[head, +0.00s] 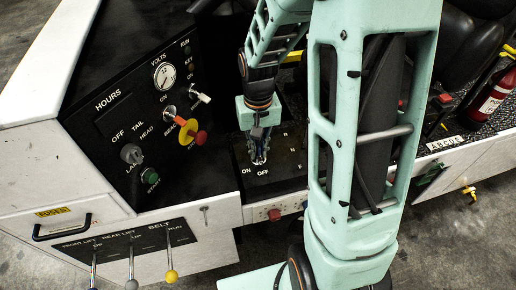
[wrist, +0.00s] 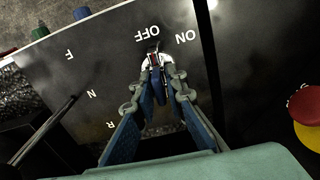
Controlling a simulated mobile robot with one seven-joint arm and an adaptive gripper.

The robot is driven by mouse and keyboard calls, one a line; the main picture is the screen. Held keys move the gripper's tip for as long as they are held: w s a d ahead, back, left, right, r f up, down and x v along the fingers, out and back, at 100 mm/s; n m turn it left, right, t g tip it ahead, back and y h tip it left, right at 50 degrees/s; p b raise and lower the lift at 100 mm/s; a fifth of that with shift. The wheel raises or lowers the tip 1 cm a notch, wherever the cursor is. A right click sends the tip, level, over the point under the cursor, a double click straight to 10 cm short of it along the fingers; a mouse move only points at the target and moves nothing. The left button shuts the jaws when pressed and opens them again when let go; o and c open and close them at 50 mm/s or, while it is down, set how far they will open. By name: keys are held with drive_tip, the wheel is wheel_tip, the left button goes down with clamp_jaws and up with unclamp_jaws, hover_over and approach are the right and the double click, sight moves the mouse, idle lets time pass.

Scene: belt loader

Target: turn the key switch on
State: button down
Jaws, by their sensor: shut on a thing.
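The key switch (wrist: 153,57) is a small silver fitting with a dark and red middle on the black panel, seen in the wrist view. It sits just below the OFF label, with the ON label to its right. My gripper (wrist: 160,82) points down at the panel and its fingertips are closed on the key switch from both sides. In the head view my gripper (head: 260,146) stands upright over the key switch (head: 259,161), above the ON and OFF labels. The fingers hide part of the switch, so its exact turn angle cannot be told.
The sloped dash (head: 120,110) left of my gripper carries a red and yellow knob (head: 190,134), a grey knob (head: 131,154) and a green button (head: 150,175). Lift and belt levers (head: 171,275) stand at the front left. A fire extinguisher (head: 492,96) is at the right.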

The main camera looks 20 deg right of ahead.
drive_tip(key=shift+m, duration=0.3)
drive_tip(key=shift+d+m+b, duration=0.1)
drive_tip(key=shift+m+b, duration=0.45)
drive_tip(key=shift+m, duration=4.35)
drive_tip(key=shift+s+d+m, duration=0.1)
drive_tip(key=shift+m, duration=0.5)
drive_tip(key=c, duration=2)
unclamp_jaws()
drive_tip(key=shift+o, duration=0.2)
drive_tip(key=shift+r, duration=0.15)
wheel_tip(320, 180, up, 12)
drive_tip(key=shift+f, duration=0.1)
